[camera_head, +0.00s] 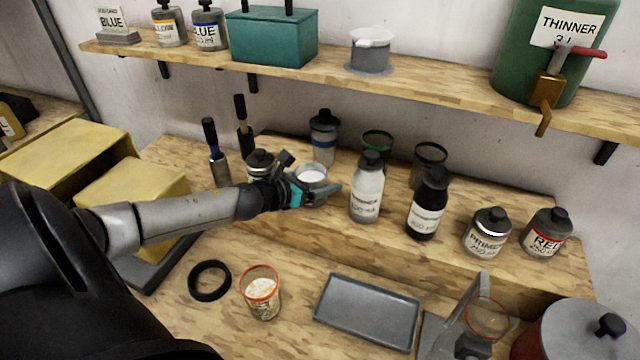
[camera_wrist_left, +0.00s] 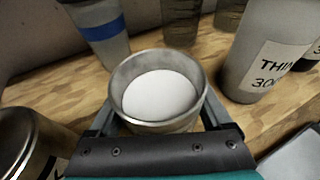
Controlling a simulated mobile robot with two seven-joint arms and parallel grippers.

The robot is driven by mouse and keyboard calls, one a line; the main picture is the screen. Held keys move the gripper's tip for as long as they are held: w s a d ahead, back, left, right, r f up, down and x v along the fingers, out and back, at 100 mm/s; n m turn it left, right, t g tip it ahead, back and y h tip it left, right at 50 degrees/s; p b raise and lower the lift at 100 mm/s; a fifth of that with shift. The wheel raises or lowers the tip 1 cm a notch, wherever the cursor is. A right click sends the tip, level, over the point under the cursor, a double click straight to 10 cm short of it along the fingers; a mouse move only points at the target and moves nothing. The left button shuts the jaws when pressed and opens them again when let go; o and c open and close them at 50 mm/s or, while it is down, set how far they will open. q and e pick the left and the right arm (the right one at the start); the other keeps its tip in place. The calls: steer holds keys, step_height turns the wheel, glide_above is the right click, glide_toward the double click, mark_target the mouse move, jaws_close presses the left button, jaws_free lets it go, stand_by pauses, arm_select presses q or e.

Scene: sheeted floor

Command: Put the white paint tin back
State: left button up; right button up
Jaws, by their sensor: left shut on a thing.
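The white paint tin is an open grey metal tin (camera_head: 311,174) with white paint inside, on the raised wooden shelf at the back of the bench. In the left wrist view the tin (camera_wrist_left: 158,92) stands upright between the fingers, its white surface level. My left gripper (camera_head: 318,192) reaches in from the left and is shut on the tin. Whether the tin's base touches the shelf is hidden by the gripper. My right gripper is not in view.
A white thinner bottle (camera_head: 367,188) stands close right of the tin, a blue-banded bottle (camera_head: 323,138) behind it, and a lidded tin (camera_head: 261,164) to its left. A dark bottle (camera_head: 427,205) stands farther right. A grey tray (camera_head: 367,312) and a red-rimmed cup (camera_head: 261,293) are in front.

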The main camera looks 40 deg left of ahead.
arm_select(q)
steer(key=shift+f, duration=0.15)
steer(key=shift+f, duration=0.15)
steer(key=o, duration=1.6)
steer(key=shift+v, duration=3.2)
steer(key=shift+p+v, duration=0.75)
steer(key=shift+v, duration=2.15)
steer(key=shift+w, duration=0.1)
